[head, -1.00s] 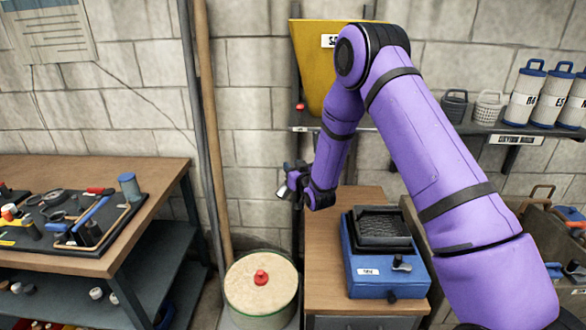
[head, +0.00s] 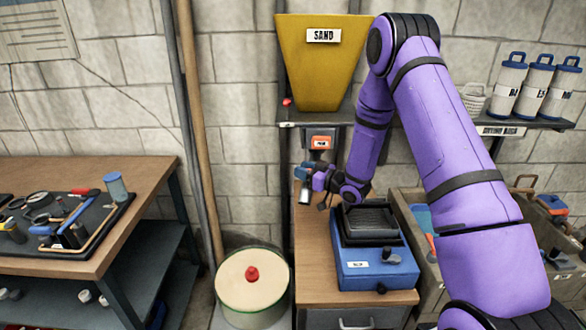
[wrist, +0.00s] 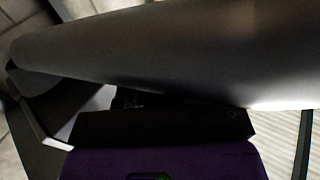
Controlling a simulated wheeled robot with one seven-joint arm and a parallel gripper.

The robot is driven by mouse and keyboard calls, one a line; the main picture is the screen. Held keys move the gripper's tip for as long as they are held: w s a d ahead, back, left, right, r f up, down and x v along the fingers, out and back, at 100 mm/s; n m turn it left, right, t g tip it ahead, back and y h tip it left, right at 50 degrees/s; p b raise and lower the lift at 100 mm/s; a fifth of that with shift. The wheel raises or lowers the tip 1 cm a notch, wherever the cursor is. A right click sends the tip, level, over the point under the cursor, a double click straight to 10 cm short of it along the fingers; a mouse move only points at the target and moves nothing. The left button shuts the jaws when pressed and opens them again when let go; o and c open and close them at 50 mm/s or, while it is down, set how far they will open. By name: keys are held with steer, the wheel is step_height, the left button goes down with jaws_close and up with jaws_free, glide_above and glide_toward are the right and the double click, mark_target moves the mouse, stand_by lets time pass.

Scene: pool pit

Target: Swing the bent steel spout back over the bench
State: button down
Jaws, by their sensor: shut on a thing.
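The bent steel spout fills the top of the wrist view as a smooth grey tube (wrist: 190,55). In the head view a short grey end (head: 304,194) that looks like part of it hangs at my gripper (head: 312,178). My gripper is shut on the spout, below the yellow sand hopper (head: 310,75). The rest of the spout is hidden by my gripper and arm. The gripper is at the left edge of the narrow wooden bench (head: 312,285), above its top. A wider wooden bench (head: 150,175) stands at the left.
A blue machine with a black grid top (head: 372,265) stands on the narrow bench. A round drum with a red knob (head: 235,290) is on the floor to the left. A tool mat (head: 110,215) lies on the left bench. White canisters (head: 535,90) stand on the right shelf.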

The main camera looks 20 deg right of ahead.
steer(key=shift+s+d+n+g+y, duration=0.5)
steer(key=shift+d+n+g+y, duration=0.15)
steer(key=shift+d, duration=0.25)
steer(key=shift+s+d+n+g+y, duration=0.55)
steer(key=shift+d+g+y, duration=0.15)
steer(key=shift+d, duration=0.2)
steer(key=c, duration=1.1)
jaws_free()
steer(key=v, duration=1)
steer(key=shift+s+d, duration=0.2)
steer(key=shift+d, duration=0.1)
